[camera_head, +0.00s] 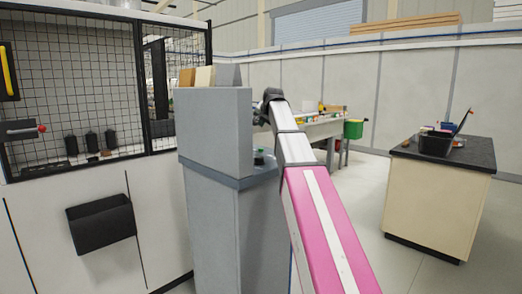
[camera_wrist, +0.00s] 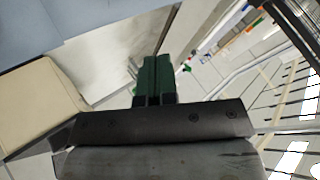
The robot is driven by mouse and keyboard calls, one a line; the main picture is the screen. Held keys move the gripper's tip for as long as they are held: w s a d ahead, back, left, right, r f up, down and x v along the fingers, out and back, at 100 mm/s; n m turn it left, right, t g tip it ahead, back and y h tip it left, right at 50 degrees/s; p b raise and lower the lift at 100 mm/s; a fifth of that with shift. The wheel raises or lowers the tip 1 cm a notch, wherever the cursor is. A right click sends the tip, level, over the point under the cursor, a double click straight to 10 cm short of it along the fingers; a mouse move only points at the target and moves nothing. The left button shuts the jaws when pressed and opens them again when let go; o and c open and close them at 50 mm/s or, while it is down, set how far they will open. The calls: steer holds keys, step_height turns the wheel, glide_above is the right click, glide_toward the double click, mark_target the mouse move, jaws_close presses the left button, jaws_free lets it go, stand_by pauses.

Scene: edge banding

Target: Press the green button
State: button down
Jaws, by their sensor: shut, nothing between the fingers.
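A small green button (camera_head: 259,153) with a dark base sits on the ledge of the grey cabinet (camera_head: 213,133), low beside its raised back part. My arm reaches up past the right side of this cabinet, and its dark wrist is above and slightly right of the button. The gripper's fingers are mostly hidden in the head view. In the wrist view my gripper (camera_wrist: 155,72) shows dark green fingers close together, shut with nothing seen between them. I cannot make out the button in the wrist view.
Wooden and grey blocks (camera_head: 205,76) lie on top of the cabinet. A mesh-fronted enclosure (camera_head: 85,90) stands at left with a black bin (camera_head: 101,222). A dark-topped counter (camera_head: 440,190) stands at right. A workbench (camera_head: 322,128) and green bin (camera_head: 353,129) are behind. Open floor lies between.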

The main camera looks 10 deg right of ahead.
mark_target(261, 149)
steer(key=shift+f, duration=4.2)
steer(key=shift+f, duration=0.1)
steer(key=shift+f, duration=0.3)
